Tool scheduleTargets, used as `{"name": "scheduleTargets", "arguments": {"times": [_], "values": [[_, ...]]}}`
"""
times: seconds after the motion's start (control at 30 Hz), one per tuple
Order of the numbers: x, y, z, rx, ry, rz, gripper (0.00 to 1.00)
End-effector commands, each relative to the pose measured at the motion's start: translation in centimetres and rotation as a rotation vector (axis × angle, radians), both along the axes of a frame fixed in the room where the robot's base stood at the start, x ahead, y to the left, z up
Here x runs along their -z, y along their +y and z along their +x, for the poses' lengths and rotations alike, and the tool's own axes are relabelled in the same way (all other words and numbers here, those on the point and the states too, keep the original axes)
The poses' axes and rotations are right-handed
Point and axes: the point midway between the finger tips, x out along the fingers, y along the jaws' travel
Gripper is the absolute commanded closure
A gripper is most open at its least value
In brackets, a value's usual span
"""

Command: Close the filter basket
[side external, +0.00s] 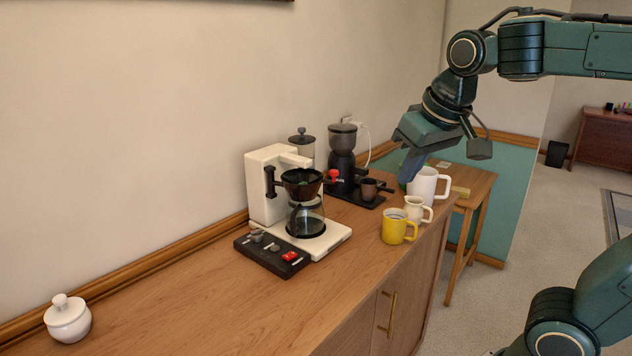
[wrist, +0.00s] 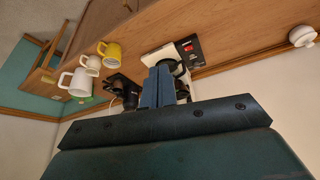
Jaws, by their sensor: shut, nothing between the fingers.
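The white coffee maker (side external: 263,190) stands on the wooden counter, and part of it shows in the wrist view (wrist: 158,56). Its black filter basket (side external: 301,186) sits above the glass carafe (side external: 306,218), its open top visible in front of the body's upper arm. A black handle shows at the left of the basket. My gripper (side external: 409,176) is up at the right, above and behind the white mug, well apart from the basket. In the wrist view its blue fingers (wrist: 158,82) are together and empty, covering part of the coffee maker.
A black grinder (side external: 342,150) and a dark cup on a tray stand between gripper and coffee maker. A white mug (side external: 427,186), a cream pitcher (side external: 414,209) and a yellow mug (side external: 396,228) line the front edge. A switch panel (side external: 270,254) lies before the machine. The left counter is mostly clear.

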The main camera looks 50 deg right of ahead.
Motion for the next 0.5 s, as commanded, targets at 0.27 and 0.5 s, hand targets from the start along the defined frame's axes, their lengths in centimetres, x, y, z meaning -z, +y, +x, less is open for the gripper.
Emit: {"name": "scheduleTargets", "arguments": {"times": [0.27,0.5], "values": [[-2.3,-2.0,6.1,0.188,0.04,0.014,1.0],[-3.1,-3.2,11.0,0.351,0.067,0.036,1.0]]}}
